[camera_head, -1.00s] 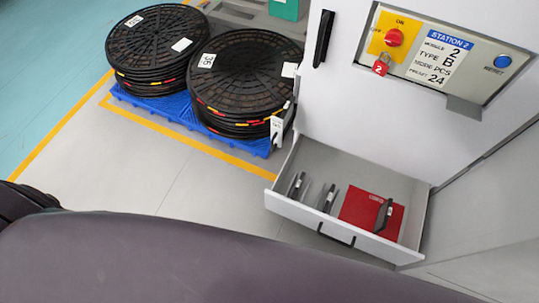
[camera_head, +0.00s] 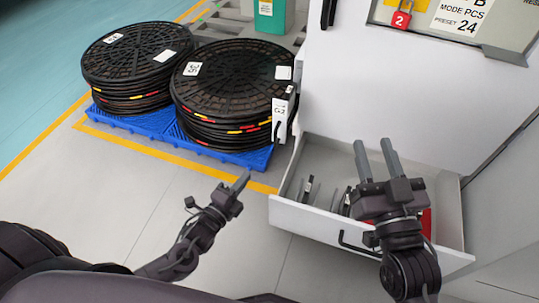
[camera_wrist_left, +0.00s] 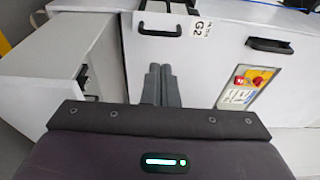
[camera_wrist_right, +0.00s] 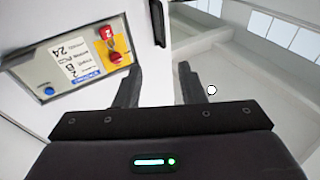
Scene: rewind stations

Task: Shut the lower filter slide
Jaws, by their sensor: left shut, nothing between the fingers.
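A white plate marked G2 with a black handle (camera_head: 281,112) stands at the left edge of the white cabinet (camera_head: 345,85). Its label also shows in the left wrist view (camera_wrist_left: 202,28). I cannot tell how far it sticks out. My left gripper (camera_head: 243,180) is shut and empty, apart from the plate, below and left of it in the head view. Its closed fingers (camera_wrist_left: 160,85) show in the left wrist view. My right gripper (camera_head: 373,143) is open and empty, in front of the open drawer in the head view; its spread fingers (camera_wrist_right: 160,70) point past the cabinet.
An open drawer (camera_head: 310,222) juts from the cabinet's bottom, holding black-handled pieces and a red one, partly hidden by my right gripper. Stacked black reels (camera_head: 235,80) stand on blue pallets (camera_head: 235,155) left of the plate. The floor (camera_head: 130,190) in front is clear.

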